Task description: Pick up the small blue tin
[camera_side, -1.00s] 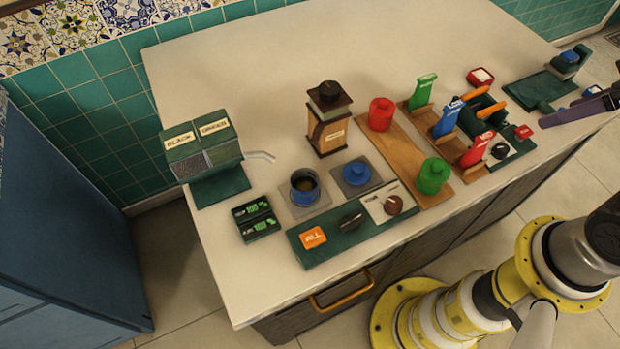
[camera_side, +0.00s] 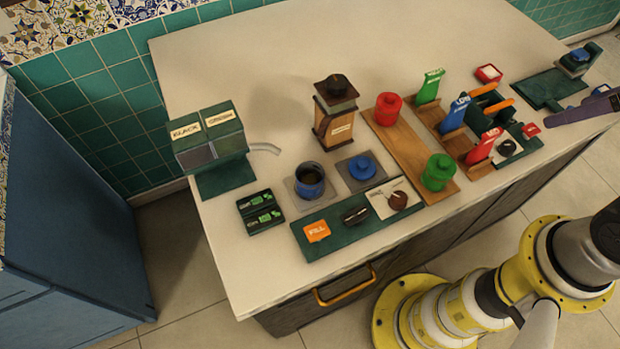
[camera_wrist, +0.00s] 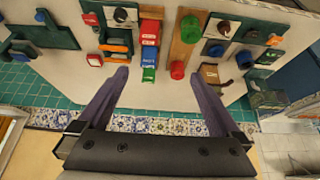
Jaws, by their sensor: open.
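The small blue tin (camera_side: 310,187) stands open on a grey pad, with dark contents inside. A round blue lid with a knob (camera_side: 362,167) lies on the grey pad to its right. In the wrist view the lid (camera_wrist: 215,50) shows right of the wooden tray, and the tin (camera_wrist: 243,60) is small and unclear beside it. My gripper (camera_wrist: 160,71) is open and empty, its two purple fingers spread. In the side view only a purple finger (camera_side: 585,108) shows at the right edge, over the counter's right end and far from the tin.
Red (camera_side: 389,107) and green (camera_side: 438,174) tins stand on a wooden tray right of the lid. A tall wooden hopper (camera_side: 335,128) stands behind. A green panel (camera_side: 340,228) lies in front, and a two-part dispenser (camera_side: 212,150) is left. The counter's back is clear.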

